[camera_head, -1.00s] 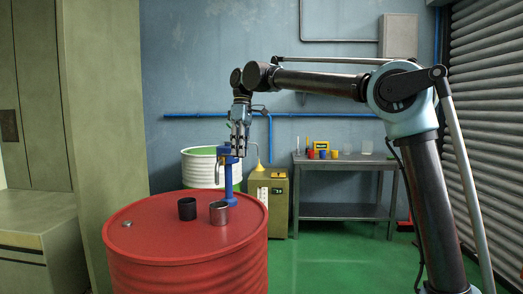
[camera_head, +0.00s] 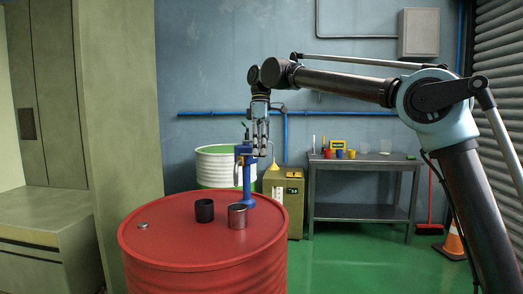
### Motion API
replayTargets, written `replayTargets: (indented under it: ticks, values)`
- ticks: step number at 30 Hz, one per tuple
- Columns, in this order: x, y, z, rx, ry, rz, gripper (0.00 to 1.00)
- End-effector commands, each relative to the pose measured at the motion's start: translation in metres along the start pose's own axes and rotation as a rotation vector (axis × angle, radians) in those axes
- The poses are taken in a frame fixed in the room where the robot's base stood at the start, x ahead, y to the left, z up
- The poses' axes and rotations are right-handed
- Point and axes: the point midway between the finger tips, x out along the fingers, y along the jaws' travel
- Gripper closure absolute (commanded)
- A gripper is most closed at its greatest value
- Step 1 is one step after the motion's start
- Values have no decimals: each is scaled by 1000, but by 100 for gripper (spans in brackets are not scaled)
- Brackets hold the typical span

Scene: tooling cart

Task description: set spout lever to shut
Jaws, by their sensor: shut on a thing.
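A blue upright spout fitting (camera_head: 249,188) stands on the far right part of the red drum's top (camera_head: 165,235). My gripper (camera_head: 260,153) points down at the spout's head, against its right side. Its fingers are shut on the spout lever, which is small and mostly hidden by them. The lever's exact angle cannot be told. A pale narrow part hangs at the left of the spout's head.
A black cup (camera_head: 204,211) and a metal cup (camera_head: 237,217) stand on the drum in front of the spout. Behind are a white-green drum (camera_head: 213,168), an olive-yellow cabinet (camera_head: 294,205) and a grey bench (camera_head: 360,210).

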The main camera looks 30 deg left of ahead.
Motion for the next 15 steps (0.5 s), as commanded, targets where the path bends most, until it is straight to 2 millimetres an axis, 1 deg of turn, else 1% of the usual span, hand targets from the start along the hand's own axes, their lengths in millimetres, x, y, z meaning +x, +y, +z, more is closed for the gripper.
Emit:
replayTargets:
  ticks: [3,4,6,15]
  values:
    - [0,1,3,2,-5,0,100]
    - [0,1,3,2,-5,0,80]
    - [0,0,2,1,-4,0,67]
    - [0,-1,0,-1,-2,0,67]
